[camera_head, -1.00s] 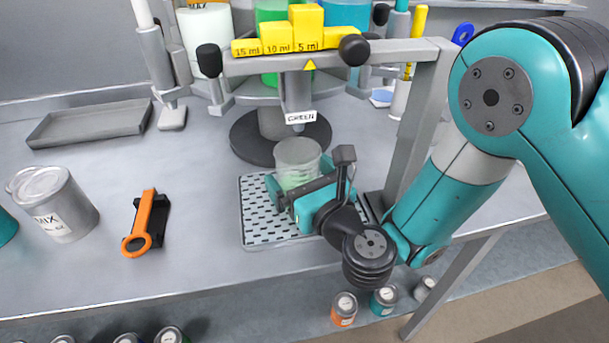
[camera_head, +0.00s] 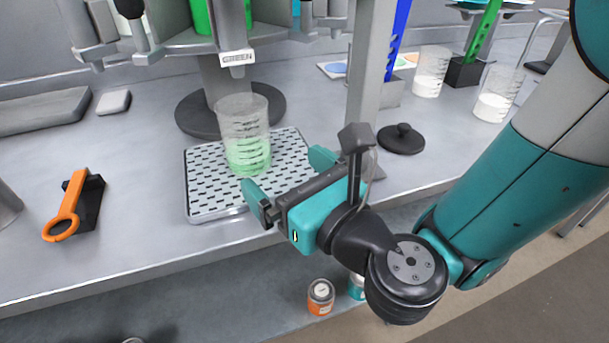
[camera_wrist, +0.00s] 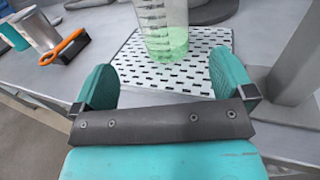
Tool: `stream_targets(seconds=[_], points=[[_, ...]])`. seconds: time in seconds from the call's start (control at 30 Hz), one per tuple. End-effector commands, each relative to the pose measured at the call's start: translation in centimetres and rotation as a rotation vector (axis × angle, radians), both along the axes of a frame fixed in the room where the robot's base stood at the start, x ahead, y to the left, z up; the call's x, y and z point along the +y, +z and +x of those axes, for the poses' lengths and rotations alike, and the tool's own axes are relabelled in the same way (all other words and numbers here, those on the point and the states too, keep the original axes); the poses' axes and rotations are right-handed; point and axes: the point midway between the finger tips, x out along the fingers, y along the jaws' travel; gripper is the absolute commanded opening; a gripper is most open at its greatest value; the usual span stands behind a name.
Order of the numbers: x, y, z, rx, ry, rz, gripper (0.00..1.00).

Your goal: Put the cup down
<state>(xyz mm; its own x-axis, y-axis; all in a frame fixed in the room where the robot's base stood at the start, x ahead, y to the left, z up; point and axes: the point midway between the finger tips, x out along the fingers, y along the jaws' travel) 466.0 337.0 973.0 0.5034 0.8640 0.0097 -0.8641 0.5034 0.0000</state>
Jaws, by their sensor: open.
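The clear cup (camera_head: 243,130) stands upright on the perforated drip tray (camera_head: 204,198), with green liquid in its lower part. It also shows in the wrist view (camera_wrist: 163,30), just beyond the fingers. My gripper (camera_head: 290,171) is open and empty, in front of the cup and to its right in the head view. Its teal fingers are apart from the cup. In the wrist view my gripper (camera_wrist: 165,85) has its two fingers spread wide.
A dispenser with a "GREEN" label (camera_head: 237,58) stands behind the cup. A grey post (camera_head: 366,90) rises right of the tray. A black lid (camera_head: 401,139) and two clear cups, one here (camera_head: 497,93), stand to the right. An orange-handled tool (camera_head: 68,208) lies left.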

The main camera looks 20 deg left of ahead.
Motion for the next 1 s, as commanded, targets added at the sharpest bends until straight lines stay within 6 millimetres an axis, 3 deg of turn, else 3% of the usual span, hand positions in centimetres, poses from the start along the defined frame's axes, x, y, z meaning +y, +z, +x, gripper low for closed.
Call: stream_targets(seconds=[0.43, 0.57, 0.67, 0.77, 0.87, 1.0], points=[[-1.3, 0.8, 0.3, -0.04, 0.008, -0.025, 1.0], [-1.7, 2.8, -0.2, -0.262, 0.119, -0.162, 1.0], [-3.1, 4.3, -0.9, -0.573, 0.266, -0.35, 1.0], [-5.7, 4.7, -1.7, -0.917, 0.438, -0.58, 1.0], [-9.6, 4.2, -2.3, -1.222, 0.633, -0.809, 1.0], [-16.7, 3.1, -3.1, -1.542, 0.965, -1.08, 1.0]])
